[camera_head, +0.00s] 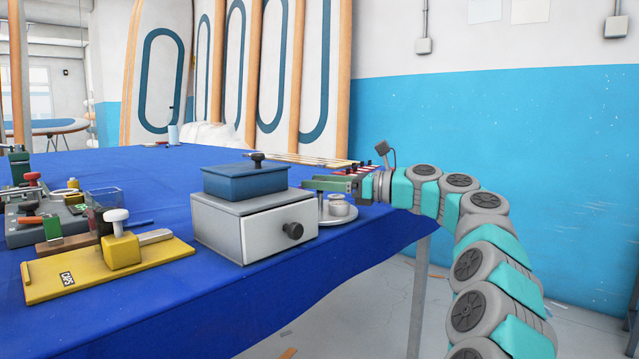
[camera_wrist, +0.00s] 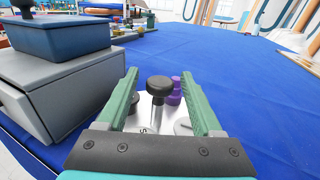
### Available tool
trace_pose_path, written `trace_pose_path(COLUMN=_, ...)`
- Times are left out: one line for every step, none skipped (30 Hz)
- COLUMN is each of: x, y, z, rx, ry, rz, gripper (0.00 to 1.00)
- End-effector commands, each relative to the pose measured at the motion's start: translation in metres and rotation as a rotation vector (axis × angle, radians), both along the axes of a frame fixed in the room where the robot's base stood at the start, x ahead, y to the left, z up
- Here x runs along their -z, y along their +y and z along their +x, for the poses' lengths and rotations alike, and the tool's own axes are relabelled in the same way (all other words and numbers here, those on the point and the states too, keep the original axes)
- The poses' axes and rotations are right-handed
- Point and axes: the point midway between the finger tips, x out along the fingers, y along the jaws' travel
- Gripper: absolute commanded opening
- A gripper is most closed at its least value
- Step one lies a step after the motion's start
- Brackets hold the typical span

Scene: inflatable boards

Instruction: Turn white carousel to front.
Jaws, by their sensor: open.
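The white carousel (camera_head: 345,219) is a low round plate at the table's right edge, just right of the grey drawer box. Its disc also shows in the wrist view (camera_wrist: 145,126), with a dark letter mark on the near side. A black-capped metal post (camera_wrist: 160,88) stands on it, with purple pieces (camera_wrist: 176,84) behind and a round dark-topped item partly hidden by the left finger. Pale round pots (camera_head: 338,204) show on it in the head view. My gripper (camera_wrist: 160,75) is open above the carousel, its green fingers on either side of the post, with visible gaps.
The grey drawer box (camera_head: 218,225) with a blue lidded box (camera_head: 245,182) on top stands close left of my gripper. A yellow board (camera_head: 60,275) and tools lie further left. Thin sticks (camera_head: 300,159) lie behind. The blue table's middle is clear.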

Motion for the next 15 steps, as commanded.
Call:
trace_pose_path(x=-0.0001, y=0.0011, z=0.0003, rx=0.000, ry=0.000, rz=0.000, gripper=0.67)
trace_pose_path(x=-0.0003, y=0.0012, z=0.0003, rx=0.001, ry=0.000, rz=0.000, gripper=0.67)
trace_pose_path(x=-0.0003, y=0.0012, z=0.0004, rx=0.001, ry=0.000, rz=0.000, gripper=0.67)
trace_pose_path(x=-0.0004, y=0.0012, z=0.0004, rx=0.001, ry=0.000, rz=0.000, gripper=0.67)
trace_pose_path(x=-0.0004, y=0.0011, z=0.0004, rx=0.001, ry=0.000, rz=0.000, gripper=0.67)
trace_pose_path(x=-0.0005, y=0.0011, z=0.0004, rx=0.001, ry=-0.001, rz=0.000, gripper=0.67)
trace_pose_path(x=-0.0005, y=0.0011, z=0.0004, rx=0.001, ry=-0.001, rz=0.000, gripper=0.67)
trace_pose_path(x=-0.0005, y=0.0011, z=0.0004, rx=0.001, ry=-0.001, rz=0.000, gripper=0.66)
trace_pose_path(x=-0.0005, y=0.0010, z=0.0004, rx=0.001, ry=-0.001, rz=0.000, gripper=0.61)
trace_pose_path(x=-0.0005, y=0.0010, z=0.0004, rx=0.001, ry=-0.001, rz=0.000, gripper=0.58)
trace_pose_path(x=-0.0004, y=0.0010, z=0.0004, rx=0.001, ry=-0.001, rz=0.000, gripper=0.55)
trace_pose_path(x=-0.0005, y=0.0010, z=0.0004, rx=0.001, ry=-0.001, rz=0.000, gripper=0.50)
trace_pose_path(x=-0.0005, y=0.0010, z=0.0005, rx=0.001, ry=-0.001, rz=0.000, gripper=0.47)
trace_pose_path(x=-0.0004, y=0.0010, z=0.0004, rx=0.001, ry=-0.001, rz=0.000, gripper=0.43)
trace_pose_path(x=-0.0006, y=0.0009, z=0.0004, rx=0.001, ry=-0.001, rz=0.000, gripper=0.39)
